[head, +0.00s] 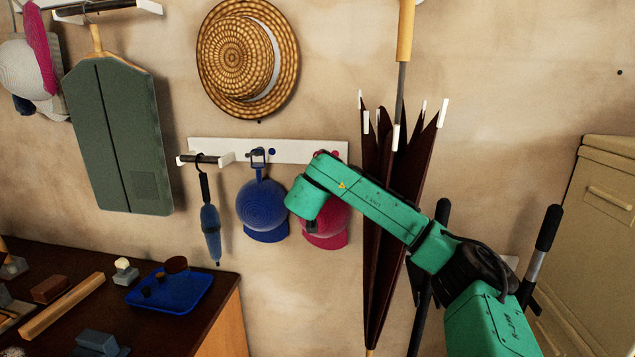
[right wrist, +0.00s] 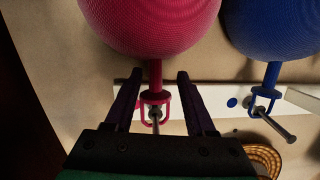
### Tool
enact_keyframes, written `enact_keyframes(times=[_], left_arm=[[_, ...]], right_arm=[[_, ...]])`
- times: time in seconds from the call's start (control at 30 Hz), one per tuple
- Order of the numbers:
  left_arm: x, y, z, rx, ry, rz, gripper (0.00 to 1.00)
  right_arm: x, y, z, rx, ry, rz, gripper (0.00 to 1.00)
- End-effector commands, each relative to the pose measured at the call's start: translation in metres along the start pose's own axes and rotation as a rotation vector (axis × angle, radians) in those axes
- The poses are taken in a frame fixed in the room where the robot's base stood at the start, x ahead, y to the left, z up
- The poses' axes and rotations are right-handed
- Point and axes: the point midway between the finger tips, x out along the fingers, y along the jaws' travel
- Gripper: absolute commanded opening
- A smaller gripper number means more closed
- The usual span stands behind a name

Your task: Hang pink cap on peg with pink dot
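The pink cap (head: 327,222) hangs at the right part of the white peg board (head: 220,148), partly behind my right arm in the head view. In the right wrist view the pink cap (right wrist: 152,22) has a strap ending in a pink loop (right wrist: 154,98), and a metal peg (right wrist: 156,122) shows at the loop, seemingly through it. My right gripper (right wrist: 156,78) has its fingers apart on both sides of the strap, with gaps visible. A small pink dot (head: 318,153) shows on the board, just above my arm. My left gripper is not in view.
A blue cap (head: 262,210) hangs close on the left, near a blue dot (head: 271,152). A closed umbrella (head: 385,220) hangs right of the pink cap. A straw hat (head: 245,60) is above the board. A dark table (head: 200,318) stands lower left.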

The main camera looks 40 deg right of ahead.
Motion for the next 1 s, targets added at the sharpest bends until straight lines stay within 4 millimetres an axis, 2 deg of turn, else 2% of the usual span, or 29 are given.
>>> enact_keyframes(times=[0.23,0.37,0.8,1.0], left_arm=[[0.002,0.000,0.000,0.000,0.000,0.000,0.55],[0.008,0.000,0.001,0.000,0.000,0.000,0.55],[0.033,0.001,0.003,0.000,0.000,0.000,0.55],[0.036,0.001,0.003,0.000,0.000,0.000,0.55]], right_arm=[[-0.003,0.000,0.001,0.000,0.000,0.000,0.55],[-0.017,-0.001,0.002,0.000,0.001,-0.004,0.55],[-0.113,-0.001,0.002,0.000,0.002,-0.003,0.55],[-0.141,0.000,0.001,0.000,0.001,-0.002,0.55]])
